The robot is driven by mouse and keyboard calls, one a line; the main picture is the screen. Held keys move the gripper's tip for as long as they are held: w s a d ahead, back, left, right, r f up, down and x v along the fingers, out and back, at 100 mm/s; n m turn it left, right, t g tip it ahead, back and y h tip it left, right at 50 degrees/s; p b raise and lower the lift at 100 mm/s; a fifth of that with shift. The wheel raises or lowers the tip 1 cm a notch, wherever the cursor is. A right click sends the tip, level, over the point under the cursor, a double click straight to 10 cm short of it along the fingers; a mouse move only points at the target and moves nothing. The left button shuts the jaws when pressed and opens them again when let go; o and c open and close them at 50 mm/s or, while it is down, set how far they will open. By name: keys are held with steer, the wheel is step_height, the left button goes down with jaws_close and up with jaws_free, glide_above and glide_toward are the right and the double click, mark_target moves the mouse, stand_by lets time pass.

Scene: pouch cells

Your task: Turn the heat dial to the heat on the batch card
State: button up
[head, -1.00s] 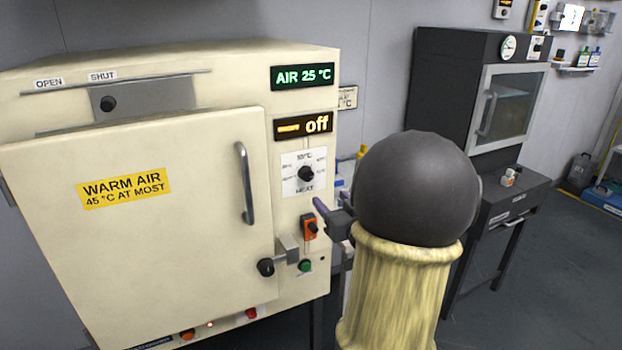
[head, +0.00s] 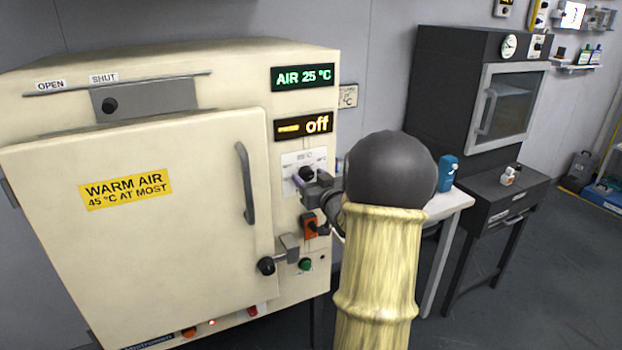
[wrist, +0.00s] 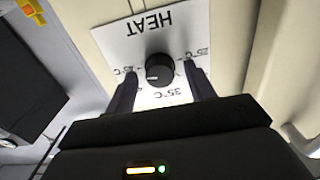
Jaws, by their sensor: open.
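The heat dial (wrist: 159,68) is a black round knob on a white plate marked HEAT (wrist: 150,28) with temperature marks around it. In the wrist view my gripper (wrist: 161,80) is open, one finger on each side of the knob, with gaps showing. In the head view my gripper (head: 312,180) is at the dial plate (head: 318,158) on the cream oven (head: 200,240), and it hides part of the knob. I cannot make out a batch card's heat.
An orange switch (head: 309,227) and a green button (head: 305,265) sit below the dial. The door handle (head: 246,184) and a latch (head: 268,265) stand out to the left. A white table with a blue bottle (head: 448,173) and a dark oven (head: 450,100) are at right.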

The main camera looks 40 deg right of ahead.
steer(key=shift+c, duration=0.4)
steer(key=c, duration=0.9)
